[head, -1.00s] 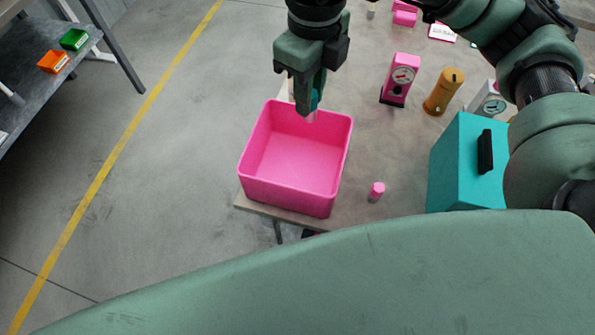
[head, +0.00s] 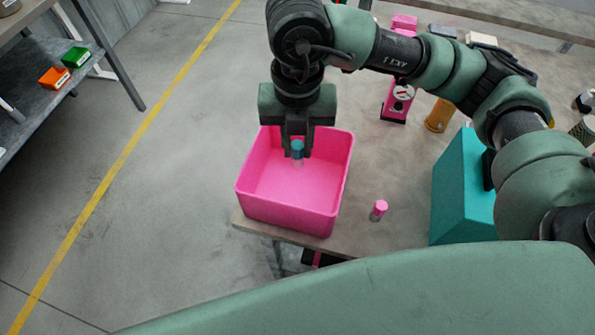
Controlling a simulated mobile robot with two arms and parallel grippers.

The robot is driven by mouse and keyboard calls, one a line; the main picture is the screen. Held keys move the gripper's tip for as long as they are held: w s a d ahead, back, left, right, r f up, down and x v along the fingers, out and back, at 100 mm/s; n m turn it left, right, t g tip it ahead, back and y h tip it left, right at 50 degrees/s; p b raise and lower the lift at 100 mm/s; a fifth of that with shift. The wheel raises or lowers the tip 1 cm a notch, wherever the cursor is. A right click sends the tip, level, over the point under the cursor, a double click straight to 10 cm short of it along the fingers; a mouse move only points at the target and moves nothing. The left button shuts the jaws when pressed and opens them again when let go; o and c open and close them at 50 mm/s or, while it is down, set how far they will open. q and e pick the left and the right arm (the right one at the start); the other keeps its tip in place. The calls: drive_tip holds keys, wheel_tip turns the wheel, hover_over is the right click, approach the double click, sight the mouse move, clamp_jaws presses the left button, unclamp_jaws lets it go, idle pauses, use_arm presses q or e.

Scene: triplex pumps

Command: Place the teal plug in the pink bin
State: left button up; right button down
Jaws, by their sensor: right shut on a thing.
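The pink bin (head: 290,215) stands at the table's near left corner, open at the top. My right gripper (head: 297,148) points down over the bin's far part. It is shut on the teal plug (head: 297,150), which has a teal top and a paler, see-through lower part. The plug hangs upright between the fingertips, over the bin's inside; whether it touches the bin floor is hard to tell. My left gripper is not in view.
A small pink-topped plug (head: 379,209) stands on the table right of the bin. A teal box (head: 459,195) is farther right. A pink gauge device (head: 398,100) and an orange cylinder (head: 439,115) stand behind. Open floor lies left.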

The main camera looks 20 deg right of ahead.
wheel_tip(320, 180, down, 10)
drive_tip(key=shift+r+p, duration=0.1)
drive_tip(key=shift+p, duration=0.2)
drive_tip(key=shift+f+b, duration=0.3)
drive_tip(key=c, duration=1.3)
unclamp_jaws()
drive_tip(key=shift+r, duration=0.1)
drive_tip(key=shift+o, duration=0.2)
drive_tip(key=shift+r, duration=0.1)
wheel_tip(320, 180, up, 12)
drive_tip(key=shift+r+b, duration=0.1)
drive_tip(key=shift+b, duration=0.25)
